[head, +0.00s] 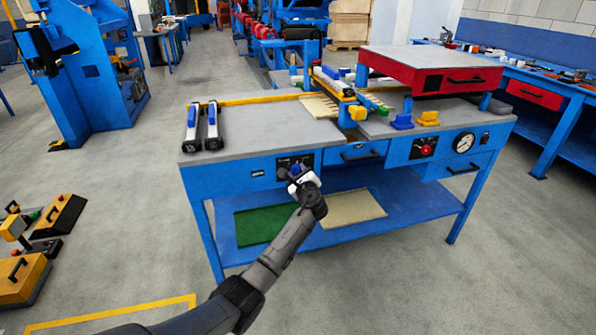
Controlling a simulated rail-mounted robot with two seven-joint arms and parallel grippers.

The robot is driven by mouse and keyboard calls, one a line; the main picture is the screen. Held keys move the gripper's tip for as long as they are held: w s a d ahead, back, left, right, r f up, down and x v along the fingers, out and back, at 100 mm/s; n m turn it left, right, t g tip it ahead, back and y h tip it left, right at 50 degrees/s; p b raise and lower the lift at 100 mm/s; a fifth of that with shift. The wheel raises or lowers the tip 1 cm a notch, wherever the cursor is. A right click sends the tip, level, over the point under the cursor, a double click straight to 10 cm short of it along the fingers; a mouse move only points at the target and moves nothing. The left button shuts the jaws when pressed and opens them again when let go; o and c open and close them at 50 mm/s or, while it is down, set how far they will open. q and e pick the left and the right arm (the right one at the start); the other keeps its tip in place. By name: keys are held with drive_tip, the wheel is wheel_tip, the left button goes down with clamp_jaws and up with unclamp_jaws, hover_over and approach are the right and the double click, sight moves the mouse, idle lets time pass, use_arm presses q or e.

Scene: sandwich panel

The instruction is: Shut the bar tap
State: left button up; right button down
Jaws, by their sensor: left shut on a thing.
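My left gripper (297,179) reaches up from below to the front panel of the blue workbench. It is shut on a small blue handle (295,169), which looks like the bar tap, on a black plate (284,162). The white gripper body hides much of the handle, so its exact angle cannot be told. A red knob (426,151) and a round white pressure gauge (463,143) sit on the front panel further right, apart from the gripper. My right gripper is not in view.
The grey workbench top (255,128) carries two black-and-white clamps (203,127) at left and a red drawer box (430,72) at right. Drawer handles stick out of the front. Yellow-black equipment (58,217) stands on the floor at left. The floor before the bench is open.

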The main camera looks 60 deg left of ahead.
use_arm(q)
drive_tip(key=n, duration=0.4)
drive_tip(key=shift+n, duration=0.4)
drive_tip(key=n+b, duration=0.1)
drive_tip(key=n, duration=0.2)
drive_tip(key=shift+r+n+b, duration=0.1)
drive_tip(key=shift+n+b, duration=0.6)
drive_tip(key=shift+n, duration=0.9)
drive_tip(key=o, duration=0.9)
drive_tip(key=shift+d, duration=0.15)
